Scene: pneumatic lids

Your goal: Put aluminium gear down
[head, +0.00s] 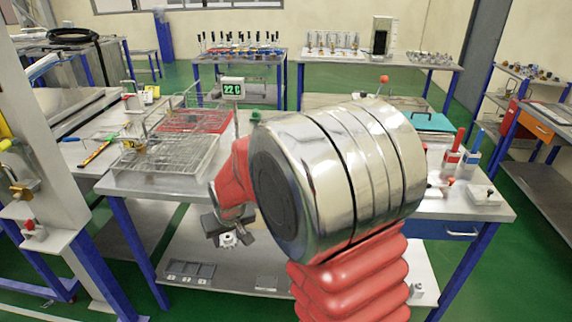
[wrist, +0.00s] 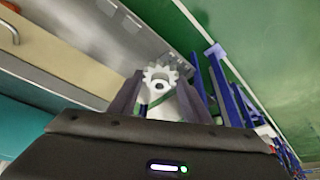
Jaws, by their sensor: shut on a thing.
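The aluminium gear (wrist: 160,74) is a small pale toothed wheel with a round hole. In the wrist view it sits between the two dark fingers of my gripper (wrist: 160,98), which is shut on it. In the head view my gripper (head: 228,226) points down, with the gear (head: 228,240) at its tips. There it appears over the grey lower shelf (head: 215,262) of the table. I cannot tell how high above the shelf it is. My own arm hides part of the table.
A wire rack (head: 165,165) stands on the tabletop left of my gripper. A red tray (head: 195,121) is behind it. Blue table legs (head: 130,255) flank the shelf. Green floor (head: 60,312) surrounds the table.

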